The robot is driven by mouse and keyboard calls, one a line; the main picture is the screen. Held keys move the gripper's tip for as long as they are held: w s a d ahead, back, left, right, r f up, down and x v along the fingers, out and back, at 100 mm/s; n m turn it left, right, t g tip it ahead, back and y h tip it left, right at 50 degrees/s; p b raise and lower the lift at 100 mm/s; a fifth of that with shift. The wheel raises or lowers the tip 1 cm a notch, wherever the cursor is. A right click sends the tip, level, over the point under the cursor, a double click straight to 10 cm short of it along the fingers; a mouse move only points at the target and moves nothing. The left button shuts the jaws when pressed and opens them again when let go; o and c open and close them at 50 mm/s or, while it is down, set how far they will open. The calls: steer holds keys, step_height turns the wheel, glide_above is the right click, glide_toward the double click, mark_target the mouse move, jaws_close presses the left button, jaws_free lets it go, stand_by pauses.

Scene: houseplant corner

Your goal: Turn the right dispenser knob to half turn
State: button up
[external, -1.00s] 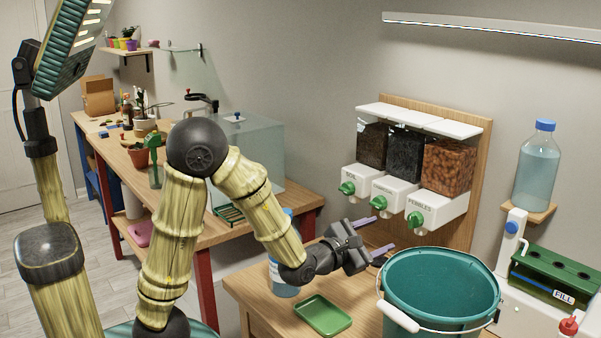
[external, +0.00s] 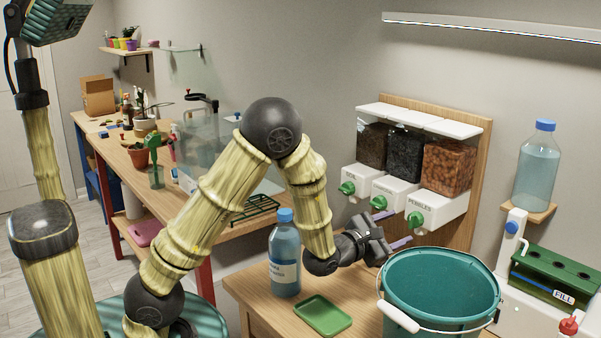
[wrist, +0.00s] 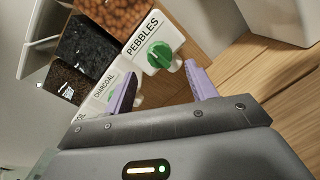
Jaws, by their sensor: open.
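The right dispenser, labelled PEBBLES, has a green knob (external: 416,219) on its white front. In the wrist view this knob (wrist: 160,54) is just beyond the fingertips and between their lines. My gripper (external: 397,228) is in front of the dispensers, below and left of the right knob. Its two purple fingers are spread and empty in the wrist view (wrist: 161,72), with no visible contact on the knob. The middle charcoal knob (external: 378,203) and left soil knob (external: 347,188) are also green. In the wrist view the left finger partly covers the charcoal dispenser's front.
A teal bucket (external: 440,282) with a white handle stands below the right dispenser, close to my gripper. A blue bottle (external: 285,262) and a green tray (external: 323,316) are on the wooden table left of it.

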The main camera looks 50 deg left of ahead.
mark_target(414, 221)
steer(key=w, duration=0.4)
steer(key=shift+w+d+p, duration=0.2)
steer(key=shift+p, duration=0.2)
steer(key=c, duration=1)
